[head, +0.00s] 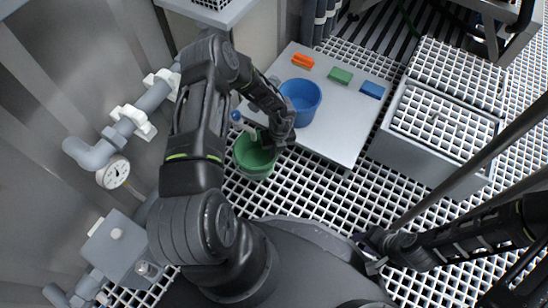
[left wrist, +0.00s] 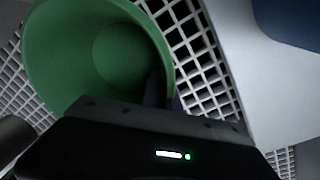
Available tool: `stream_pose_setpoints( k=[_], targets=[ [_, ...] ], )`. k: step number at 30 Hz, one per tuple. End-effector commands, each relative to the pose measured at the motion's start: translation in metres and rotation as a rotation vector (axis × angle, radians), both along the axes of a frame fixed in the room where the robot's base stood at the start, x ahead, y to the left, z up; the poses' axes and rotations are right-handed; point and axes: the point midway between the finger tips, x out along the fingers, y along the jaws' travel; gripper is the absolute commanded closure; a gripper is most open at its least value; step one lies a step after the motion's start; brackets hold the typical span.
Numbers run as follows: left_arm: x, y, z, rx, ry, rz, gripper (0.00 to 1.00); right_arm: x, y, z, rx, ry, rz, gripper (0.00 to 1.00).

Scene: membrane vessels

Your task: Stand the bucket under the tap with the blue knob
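The green bucket (head: 254,163) is upright over the white grating at the foot of the left wall; I cannot tell whether its base touches the floor. My left gripper (head: 268,143) is at its rim. In the left wrist view, I look down into the bucket (left wrist: 75,50); one dark finger is inside the rim and one outside, close together, so the gripper looks shut on the rim. The blue knob (head: 236,116) shows just behind the bucket, beside my left arm; its tap is mostly hidden. My right gripper (head: 366,254) is open and empty, low over the grating.
A blue tub (head: 300,97) stands on a pale platform (head: 336,131) with orange (head: 302,61), green (head: 340,75) and blue (head: 372,89) blocks. A grey box (head: 423,135) stands right. Pipes with a gauge (head: 114,172) line the left wall. Grating between platform and base is clear.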

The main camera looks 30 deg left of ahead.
Motion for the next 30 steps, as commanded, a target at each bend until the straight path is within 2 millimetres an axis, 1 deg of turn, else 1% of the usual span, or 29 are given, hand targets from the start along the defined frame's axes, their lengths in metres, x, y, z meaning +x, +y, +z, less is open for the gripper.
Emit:
stream_pose_setpoints(
  k=[1, 3, 6, 8, 16, 20, 21, 27, 29, 30],
  targets=[
    [-0.001, 0.0, -0.013, 0.0, 0.001, 0.0, 1.0, 0.001, 0.0, -0.01, 0.0, -0.002, -0.001, 0.64],
    [0.0, 0.0, -0.027, 0.0, 0.0, 0.0, 1.0, 0.002, 0.0, -0.018, -0.001, -0.004, -0.003, 0.64],
    [0.0, 0.001, -0.041, 0.001, -0.001, 0.0, 1.0, 0.004, 0.0, -0.027, -0.001, -0.008, -0.004, 0.64],
    [0.001, 0.004, -0.042, 0.002, -0.001, 0.001, 1.0, 0.004, 0.0, -0.029, 0.0, -0.008, -0.006, 0.64],
    [0.0, 0.004, -0.04, 0.001, -0.001, 0.0, 1.0, 0.005, 0.0, -0.026, 0.001, -0.008, -0.005, 0.64],
    [0.0, 0.004, -0.043, 0.001, -0.001, 0.0, 1.0, 0.005, 0.0, -0.029, 0.001, -0.008, -0.005, 0.64],
    [0.0, 0.004, -0.043, 0.001, -0.001, 0.0, 0.93, 0.005, 0.0, -0.029, 0.001, -0.008, -0.006, 0.64],
    [0.0, 0.004, -0.043, 0.001, -0.001, 0.0, 0.77, 0.005, 0.0, -0.028, 0.001, -0.008, -0.005, 0.64],
    [0.0, 0.004, -0.043, 0.001, -0.001, 0.0, 0.73, 0.005, 0.0, -0.028, 0.001, -0.008, -0.006, 0.64],
    [0.0, 0.004, -0.043, 0.001, -0.001, 0.0, 0.73, 0.005, 0.0, -0.028, 0.001, -0.008, -0.006, 0.64]
  ],
)
